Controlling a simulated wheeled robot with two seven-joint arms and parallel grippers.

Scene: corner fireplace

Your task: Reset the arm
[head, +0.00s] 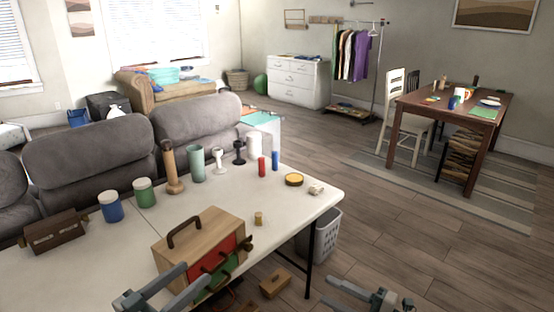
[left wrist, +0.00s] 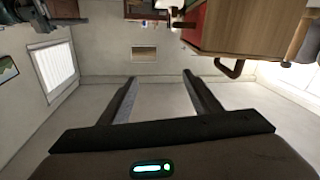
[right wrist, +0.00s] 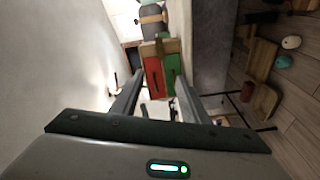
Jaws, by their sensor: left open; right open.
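My left gripper (head: 150,290) is low in the head view, in front of the wooden drawer box (head: 183,238) on the white table. Its two fingers are apart with nothing between them in the left wrist view (left wrist: 160,76). My right gripper (head: 378,300) is at the bottom edge of the head view, right of the table and over the floor. Its fingers are apart and empty in the right wrist view (right wrist: 159,76). The red drawer (right wrist: 153,77) and green drawer (right wrist: 172,70) show beyond them, at a distance.
The white table (head: 300,212) holds jars, a pepper mill (head: 172,168), candlesticks, a yellow-topped tin (head: 293,180) and a brown case (head: 55,231). Open floor lies to the right.

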